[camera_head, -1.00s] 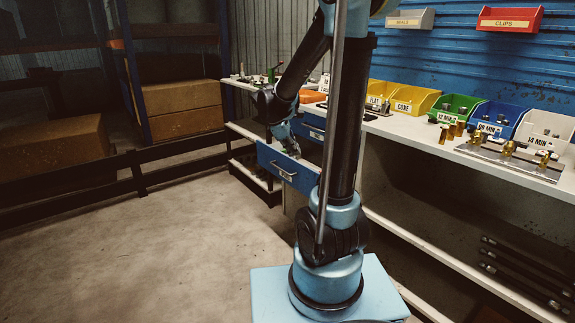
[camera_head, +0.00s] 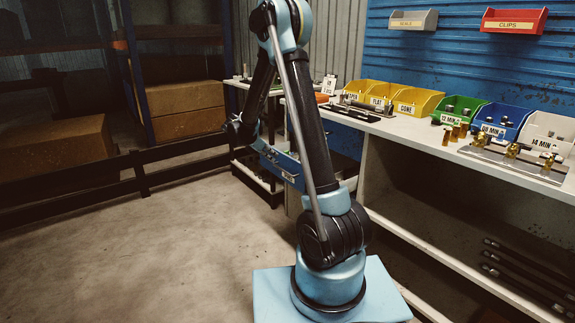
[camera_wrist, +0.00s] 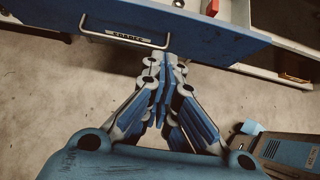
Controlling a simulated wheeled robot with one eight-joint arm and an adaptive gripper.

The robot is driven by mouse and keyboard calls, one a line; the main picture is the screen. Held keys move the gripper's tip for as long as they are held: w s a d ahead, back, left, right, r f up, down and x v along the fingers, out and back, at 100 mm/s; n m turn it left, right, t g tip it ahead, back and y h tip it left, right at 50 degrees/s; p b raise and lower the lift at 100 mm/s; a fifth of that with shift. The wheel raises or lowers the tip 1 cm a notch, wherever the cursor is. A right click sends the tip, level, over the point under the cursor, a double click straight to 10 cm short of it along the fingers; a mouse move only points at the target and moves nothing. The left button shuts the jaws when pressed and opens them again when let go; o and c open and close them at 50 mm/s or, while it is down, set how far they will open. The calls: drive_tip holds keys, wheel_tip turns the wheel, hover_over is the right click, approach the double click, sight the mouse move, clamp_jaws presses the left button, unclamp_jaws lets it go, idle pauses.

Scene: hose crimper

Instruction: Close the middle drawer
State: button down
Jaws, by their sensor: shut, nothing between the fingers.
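The middle drawer is pulled out. In the head view its blue front (camera_head: 283,164) shows left of my arm, which hides part of it. In the wrist view the blue drawer front (camera_wrist: 205,36) crosses the top, with a silver bar handle (camera_wrist: 124,40) and a label above the bar. My gripper (camera_wrist: 167,58) is shut and empty. Its fingertips are at the lower edge of the front, just right of the handle; I cannot tell whether they touch it. In the head view the fingers are not clearly visible.
The workbench (camera_head: 408,125) holds yellow, green, blue and white bins. A red item (camera_wrist: 212,7) shows behind the drawer front. A dark rail (camera_head: 140,172) runs along the left, with cardboard boxes (camera_head: 60,150) beyond. The floor (camera_head: 190,240) before the drawer is clear.

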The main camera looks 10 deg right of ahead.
drive_tip(key=shift+w+d+r+x, duration=0.2)
drive_tip(key=shift+d+r+x, duration=0.15)
drive_tip(key=shift+x, duration=1.8)
drive_tip(key=shift+w+d+r+x, duration=0.2)
drive_tip(key=shift+r+x, duration=0.1)
drive_tip(key=shift+x, duration=1.8)
drive_tip(key=shift+w+d+r+x, duration=0.15)
drive_tip(key=shift+d+r+x, duration=0.2)
drive_tip(key=shift+x, duration=1.8)
drive_tip(key=shift+w+a, duration=0.1)
